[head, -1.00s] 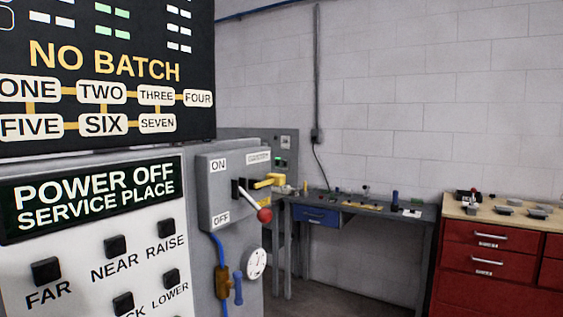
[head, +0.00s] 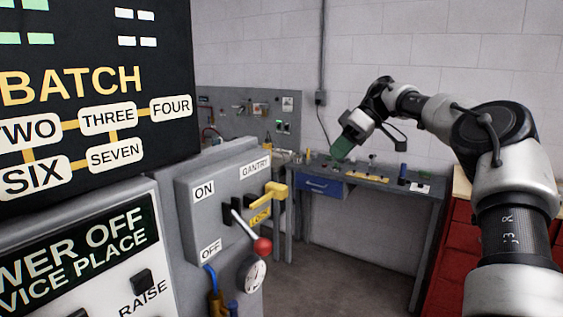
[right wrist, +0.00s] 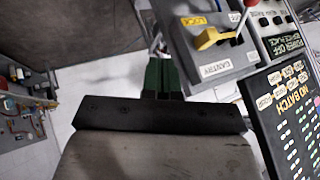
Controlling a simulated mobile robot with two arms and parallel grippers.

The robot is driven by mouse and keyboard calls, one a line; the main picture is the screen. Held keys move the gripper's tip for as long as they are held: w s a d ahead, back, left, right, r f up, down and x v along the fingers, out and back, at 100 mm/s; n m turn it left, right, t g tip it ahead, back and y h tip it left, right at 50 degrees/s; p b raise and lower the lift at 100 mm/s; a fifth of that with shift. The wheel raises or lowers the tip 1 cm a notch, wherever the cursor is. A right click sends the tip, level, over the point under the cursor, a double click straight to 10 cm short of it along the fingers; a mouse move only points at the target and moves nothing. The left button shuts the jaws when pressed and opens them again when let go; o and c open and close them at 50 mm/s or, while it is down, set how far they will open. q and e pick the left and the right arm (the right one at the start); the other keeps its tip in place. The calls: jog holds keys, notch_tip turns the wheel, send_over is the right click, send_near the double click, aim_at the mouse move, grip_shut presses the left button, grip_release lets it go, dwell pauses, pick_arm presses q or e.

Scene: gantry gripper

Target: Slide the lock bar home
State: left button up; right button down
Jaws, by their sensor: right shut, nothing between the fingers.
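The yellow lock bar (head: 272,198) sits on the right part of the grey switch box (head: 188,215), above a yellow LOCK label. In the right wrist view the yellow bar (right wrist: 208,39) is at the upper right. The switch lever with a red knob (head: 262,246) slants down to the right between the ON and OFF labels. My right gripper (head: 340,150) has green fingers and is shut and empty, to the right of the lock bar and apart from it. In the right wrist view its fingers (right wrist: 160,72) point toward the top. My left gripper is not in view.
The button panel (head: 105,270) and the dark batch board (head: 90,90) stand at the left. A round gauge (head: 252,274) is below the switch box. A workbench (head: 385,187) stands behind my right arm, with red drawers (head: 455,250) at the right. Floor between box and bench is clear.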

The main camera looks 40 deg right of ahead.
aim_at(276, 191)
jog(key=w+a+f+g+p, duration=0.1)
jog(key=a+f, duration=0.4)
jog(key=a, duration=0.7)
jog(key=w+p, duration=0.1)
jog(key=p, duration=0.1)
jog(key=shift+a+p, duration=0.35)
jog(key=shift+s, duration=0.1)
